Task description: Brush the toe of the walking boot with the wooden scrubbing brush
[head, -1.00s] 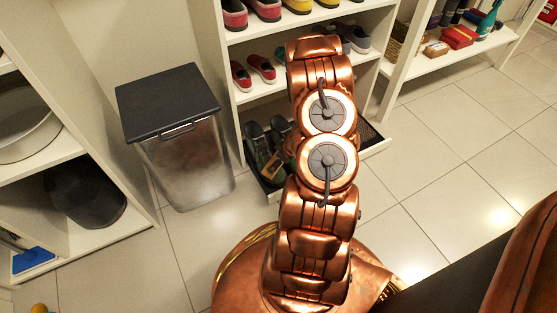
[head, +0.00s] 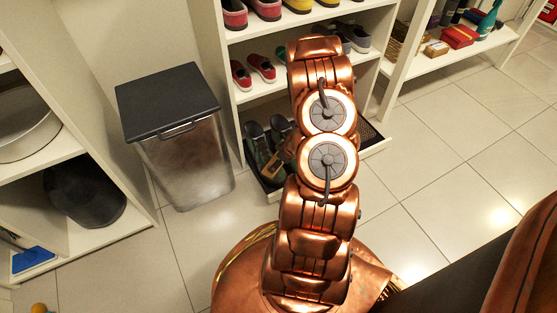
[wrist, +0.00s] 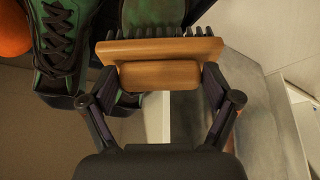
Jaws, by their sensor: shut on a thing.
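The wooden scrubbing brush (wrist: 165,48) is held crosswise between my gripper's fingers (wrist: 160,88) in the wrist view. Its dark bristles face away from my gripper, toward the boots. My gripper is shut on the brush's wooden block. One green and black walking boot (wrist: 62,40), with laces, is at the upper left. Another green boot (wrist: 153,12) shows just beyond the bristles; I cannot tell whether they touch it. In the head view the boots (head: 259,148) stand on the lowest shelf, partly behind my arm.
A lidded bin (head: 170,115) stands left of the boots' shelf. Red shoes (head: 252,70) sit on the shelf above. A side unit at the left holds a dark bucket (head: 85,190). The tiled floor (head: 440,190) at the right is clear.

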